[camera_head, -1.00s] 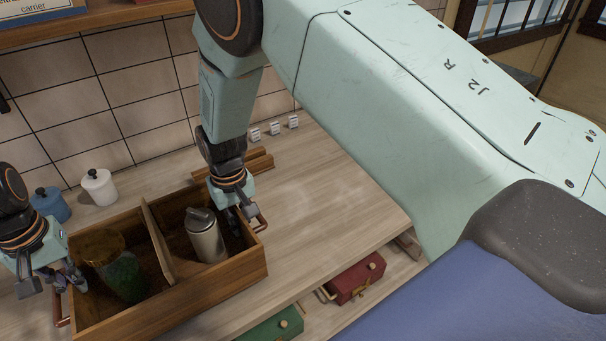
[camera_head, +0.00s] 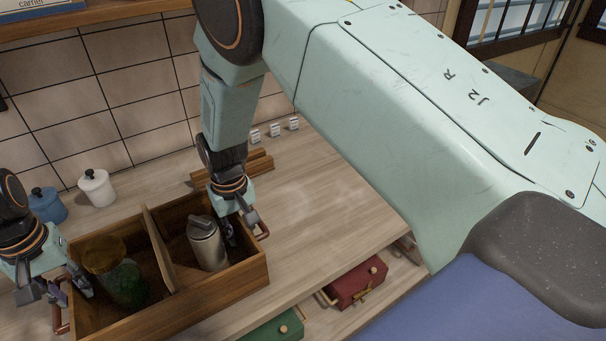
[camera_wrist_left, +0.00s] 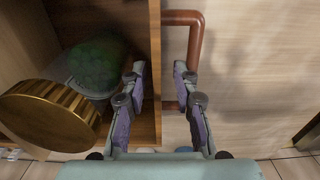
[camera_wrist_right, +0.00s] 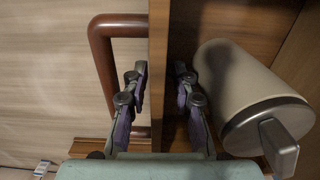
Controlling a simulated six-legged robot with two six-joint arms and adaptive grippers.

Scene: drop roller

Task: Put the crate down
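The wooden crate (camera_head: 205,300) sits on the counter at lower left in the head view. A divider (camera_head: 158,250) splits it. A green jar with a brass lid (camera_head: 108,255) lies in the left compartment, and a pale canister (camera_head: 207,245) stands tilted in the right one. My left gripper (camera_wrist_left: 160,90) has its fingers apart, one on each side of the crate's left end wall, beside a brown handle (camera_wrist_left: 195,45). My right gripper (camera_wrist_right: 160,90) straddles the right end wall in the same way, beside the other handle (camera_wrist_right: 103,60). Gaps show between fingers and walls.
A white jar (camera_head: 97,188) and a blue jar (camera_head: 48,205) stand behind the crate near the tiled wall. A wooden rack (camera_head: 258,163) lies behind my right gripper. The counter (camera_head: 330,215) is clear to the right. Red (camera_head: 357,283) and green (camera_head: 275,330) boxes are below it.

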